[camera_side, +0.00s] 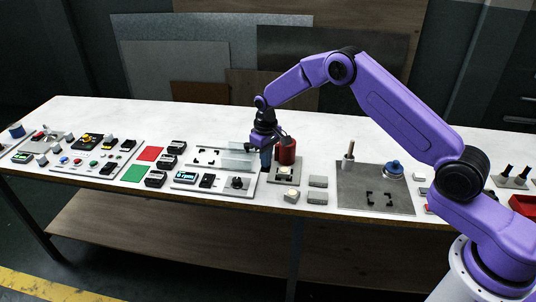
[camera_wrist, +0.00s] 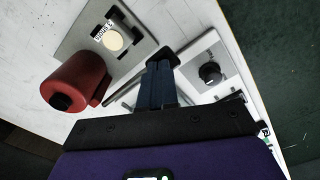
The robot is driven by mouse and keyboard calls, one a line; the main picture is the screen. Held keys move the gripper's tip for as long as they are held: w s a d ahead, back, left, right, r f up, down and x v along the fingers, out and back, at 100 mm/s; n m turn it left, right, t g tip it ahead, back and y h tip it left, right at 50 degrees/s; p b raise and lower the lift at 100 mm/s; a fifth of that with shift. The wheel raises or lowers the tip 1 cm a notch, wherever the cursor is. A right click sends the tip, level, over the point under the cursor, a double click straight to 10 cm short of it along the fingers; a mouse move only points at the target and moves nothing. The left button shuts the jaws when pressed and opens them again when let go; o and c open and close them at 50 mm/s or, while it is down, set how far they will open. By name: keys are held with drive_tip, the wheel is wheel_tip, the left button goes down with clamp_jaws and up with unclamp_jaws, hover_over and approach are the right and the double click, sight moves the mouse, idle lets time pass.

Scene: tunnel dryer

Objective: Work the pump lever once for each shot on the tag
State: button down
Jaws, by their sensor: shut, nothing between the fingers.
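The pump unit is a grey plate (camera_side: 272,180) with an upright red cylinder (camera_side: 286,152). In the wrist view the cylinder (camera_wrist: 76,82) has a dark cap, and the plate (camera_wrist: 82,38) carries a round cream part (camera_wrist: 113,40) beside a small white tag (camera_wrist: 101,33). The tag's print is too small to read surely. My gripper (camera_side: 266,165) points down just left of the cylinder. In the wrist view its dark blue fingers (camera_wrist: 159,66) are together and empty. A black piece (camera_wrist: 162,55) shows at the fingertips; I cannot tell whether it is the lever or whether they touch.
A panel with a black knob (camera_wrist: 210,73) lies close to the fingers. A clear-walled fixture (camera_side: 236,157) stands left of my gripper. Small grey blocks (camera_side: 317,197) and a dark plate with a post (camera_side: 348,160) lie to the right. The table's back strip (camera_side: 180,115) is clear.

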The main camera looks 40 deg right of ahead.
drive_tip(key=shift+r, duration=3.45)
wheel_tip(320, 180, up, 4)
drive_tip(key=shift+f, duration=3.05)
drive_tip(key=shift+f, duration=0.1)
drive_tip(key=shift+f, duration=2.8)
drive_tip(key=shift+r, duration=3.9)
